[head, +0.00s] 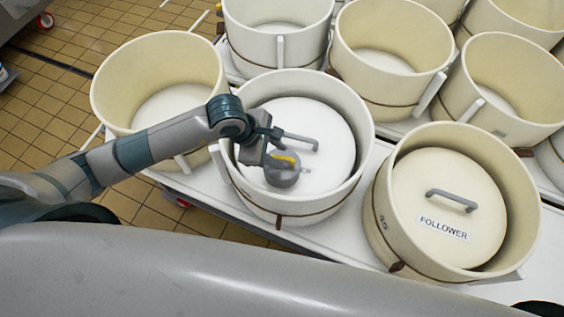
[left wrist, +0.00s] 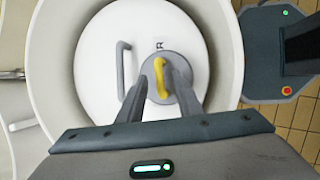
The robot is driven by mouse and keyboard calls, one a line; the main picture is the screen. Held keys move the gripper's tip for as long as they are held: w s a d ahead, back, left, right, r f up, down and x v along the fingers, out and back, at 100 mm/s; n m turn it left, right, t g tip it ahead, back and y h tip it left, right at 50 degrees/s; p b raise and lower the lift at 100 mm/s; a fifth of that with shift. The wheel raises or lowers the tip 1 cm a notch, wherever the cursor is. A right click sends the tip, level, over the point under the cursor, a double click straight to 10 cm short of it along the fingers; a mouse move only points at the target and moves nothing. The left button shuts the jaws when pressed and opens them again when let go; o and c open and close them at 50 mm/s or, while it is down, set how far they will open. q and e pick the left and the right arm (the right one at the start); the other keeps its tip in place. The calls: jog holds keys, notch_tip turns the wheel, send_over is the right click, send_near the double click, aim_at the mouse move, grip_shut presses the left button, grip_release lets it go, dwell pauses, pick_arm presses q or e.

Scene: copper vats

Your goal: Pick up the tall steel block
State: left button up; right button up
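A grey round steel block (head: 282,176) with a yellow handle (head: 286,159) stands on a white lid-like disc (head: 318,125) inside the middle white vat. In the left wrist view the block (left wrist: 187,102) shows from above, with its yellow handle (left wrist: 162,80) between my fingers. Its height is hard to judge. My left gripper (head: 275,150) reaches down into the vat over the block. In the left wrist view its fingers (left wrist: 164,78) are apart, one on each side of the handle, with no clear grip on it. My right gripper is not in view.
The white vat's wall (head: 362,130) surrounds the left gripper closely. A grey bar handle (head: 300,141) rises from the disc beside it. A cream vat with a disc marked FOLLOWER (head: 443,229) stands at the right. Several empty vats stand behind. Tiled floor (head: 50,120) is open at the left.

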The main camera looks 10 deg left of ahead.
pick_arm(q)
jog(key=shift+w+d+f, duration=0.2)
jog(key=shift+d+f, duration=0.05)
jog(key=shift+f, duration=0.4)
grip_shut()
dwell(1.1)
jog(key=shift+r, duration=0.15)
